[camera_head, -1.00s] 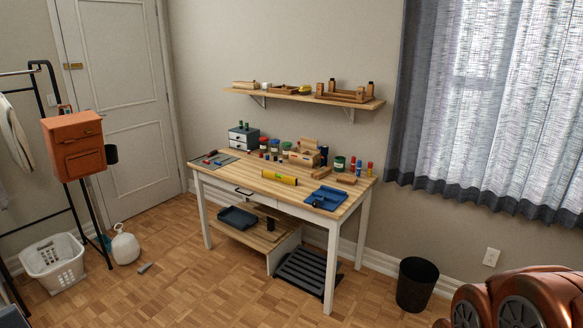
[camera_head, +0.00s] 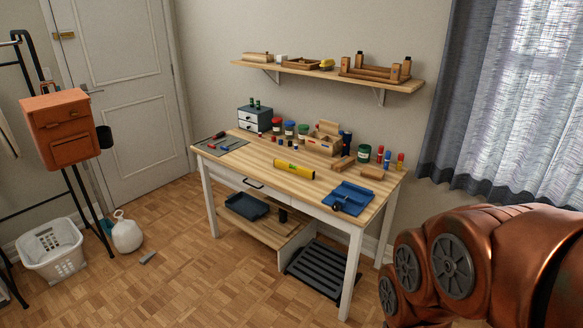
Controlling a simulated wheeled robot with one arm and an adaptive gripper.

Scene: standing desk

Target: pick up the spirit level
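The yellow spirit level (camera_head: 294,169) lies flat on the wooden top of the desk (camera_head: 250,172), near the middle of its front half. It is fully in view, with nothing on it. My gripper is outside the picture.
Jars, a wooden box (camera_head: 322,140) and a small drawer unit (camera_head: 255,118) stand along the back. A shelf (camera_head: 300,72) hangs above. Floor left of the desk is mostly clear.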

